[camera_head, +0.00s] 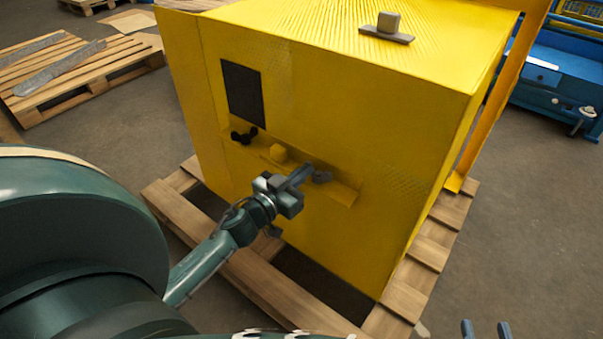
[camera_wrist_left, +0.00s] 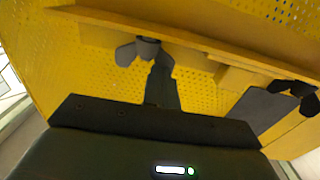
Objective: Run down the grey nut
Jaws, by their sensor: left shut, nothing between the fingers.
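The grey nut (camera_head: 322,177) is a small winged nut on the yellow ledge of the yellow housing's front. In the left wrist view the grey nut (camera_wrist_left: 127,54) shows one wing to the left and a round middle under the ledge. My left gripper (camera_head: 306,169) is shut and empty, its fingers reaching up to the nut. In the left wrist view its fingertips (camera_wrist_left: 162,60) are right beside the nut and overlap its right side; I cannot tell whether they touch. My right gripper (camera_head: 486,328) shows only two spread fingertips at the bottom edge, far from the nut.
A black winged nut (camera_head: 244,135) and a yellow block (camera_head: 277,153) are further left along the ledge (camera_head: 343,192). A dark panel (camera_head: 243,92) is above them. The housing (camera_head: 400,150) stands on a wooden pallet (camera_head: 425,260).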

